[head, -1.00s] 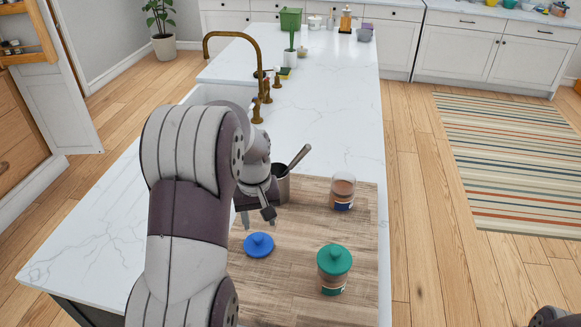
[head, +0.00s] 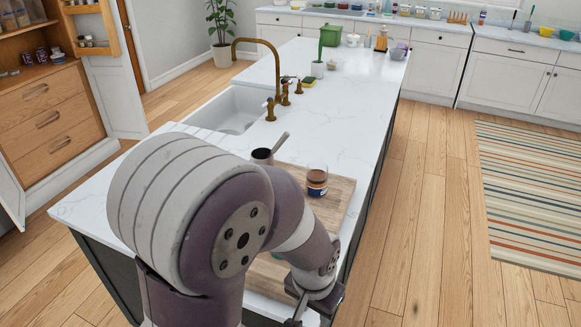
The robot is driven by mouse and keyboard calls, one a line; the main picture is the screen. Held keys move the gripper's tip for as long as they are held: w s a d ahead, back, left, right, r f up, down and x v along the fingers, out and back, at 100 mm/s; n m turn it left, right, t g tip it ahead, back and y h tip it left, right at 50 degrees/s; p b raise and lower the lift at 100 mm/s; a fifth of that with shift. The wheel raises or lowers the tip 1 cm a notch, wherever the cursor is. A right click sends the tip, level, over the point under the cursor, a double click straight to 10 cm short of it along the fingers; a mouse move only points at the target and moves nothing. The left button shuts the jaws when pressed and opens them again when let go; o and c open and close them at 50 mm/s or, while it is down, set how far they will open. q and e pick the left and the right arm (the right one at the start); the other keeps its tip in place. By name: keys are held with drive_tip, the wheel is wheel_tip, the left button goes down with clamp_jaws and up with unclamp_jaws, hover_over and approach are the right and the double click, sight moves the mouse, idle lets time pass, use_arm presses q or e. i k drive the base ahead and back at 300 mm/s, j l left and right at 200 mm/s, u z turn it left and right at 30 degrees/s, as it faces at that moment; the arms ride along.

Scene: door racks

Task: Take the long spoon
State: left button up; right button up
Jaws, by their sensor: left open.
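The long spoon (head: 281,142) leans up and to the right out of a dark metal cup (head: 262,156). Only its handle shows above the rim. The cup stands at the far end of the wooden board (head: 343,187), its lower part hidden by my left arm. My left gripper (head: 314,307) is open, pointing down near the lower edge of the head view, well to the near side of the cup and apart from the spoon. Its fingertips are partly cut off by the picture edge. My right gripper is out of view.
An open jar (head: 317,181) with brown contents stands right of the cup. A sliver of a blue lid (head: 278,256) shows behind my arm. The sink (head: 232,108) and brass faucet (head: 270,62) lie beyond.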

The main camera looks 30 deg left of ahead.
sight(286, 134)
drive_tip(key=i+l+u, duration=0.3)
drive_tip(key=l, duration=0.3)
drive_tip(key=i+l+u, duration=0.35)
drive_tip(key=l, duration=0.35)
drive_tip(key=i+l+u, duration=0.15)
drive_tip(key=l, duration=0.25)
drive_tip(key=i+j+u, duration=0.25)
drive_tip(key=i, duration=0.3)
drive_tip(key=i+u, duration=0.25)
drive_tip(key=i, duration=0.35)
